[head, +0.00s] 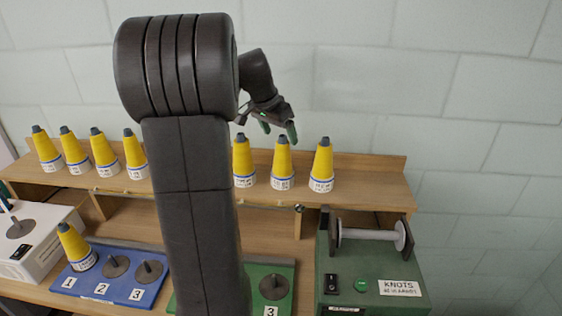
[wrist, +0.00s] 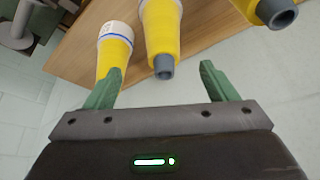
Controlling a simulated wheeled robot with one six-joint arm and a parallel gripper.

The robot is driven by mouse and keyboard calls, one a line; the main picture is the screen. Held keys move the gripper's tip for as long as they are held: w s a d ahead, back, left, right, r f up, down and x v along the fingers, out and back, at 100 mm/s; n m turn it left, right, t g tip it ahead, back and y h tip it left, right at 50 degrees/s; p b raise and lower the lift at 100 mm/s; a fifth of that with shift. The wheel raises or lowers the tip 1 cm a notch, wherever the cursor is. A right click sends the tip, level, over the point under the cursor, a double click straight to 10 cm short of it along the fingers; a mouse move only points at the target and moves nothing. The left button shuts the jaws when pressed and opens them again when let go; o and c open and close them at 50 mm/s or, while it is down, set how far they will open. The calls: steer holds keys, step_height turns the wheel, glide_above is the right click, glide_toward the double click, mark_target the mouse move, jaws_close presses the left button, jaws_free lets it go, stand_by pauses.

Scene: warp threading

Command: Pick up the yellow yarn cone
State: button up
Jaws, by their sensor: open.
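Yellow yarn cones with grey tips and white, blue-edged labels stand on the wooden shelf. To the right of my arm are three: a left one (head: 243,162), a middle one (head: 281,165) and a right one (head: 322,166). Several more (head: 103,155) stand to the left. My gripper (head: 279,131) is open and empty, just above the middle cone's tip. In the wrist view, that cone (wrist: 162,35) lines up between the green fingers (wrist: 162,72), its grey tip near their level. Whether the fingers touch it cannot be told. Other cones (wrist: 116,50) flank it.
A blue board (head: 120,262) marked 1, 2, 3 holds one yellow cone (head: 76,247) at 1; discs 2 and 3 are bare. A green board (head: 285,265) is partly behind my arm. A green knot machine (head: 368,270) stands right. The wall (head: 480,150) is close behind.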

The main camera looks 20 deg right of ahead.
mark_target(283, 148)
steer(key=shift+a+p+x, duration=0.15)
steer(key=shift+p+x, duration=0.3)
steer(key=shift+x, duration=1.35)
steer(key=shift+a+p+x, duration=0.15)
steer(key=shift+p+x, duration=0.3)
steer(key=shift+x, duration=1.3)
steer(key=shift+w+f, duration=0.1)
steer(key=shift+w, duration=0.05)
steer(key=c, duration=1.5)
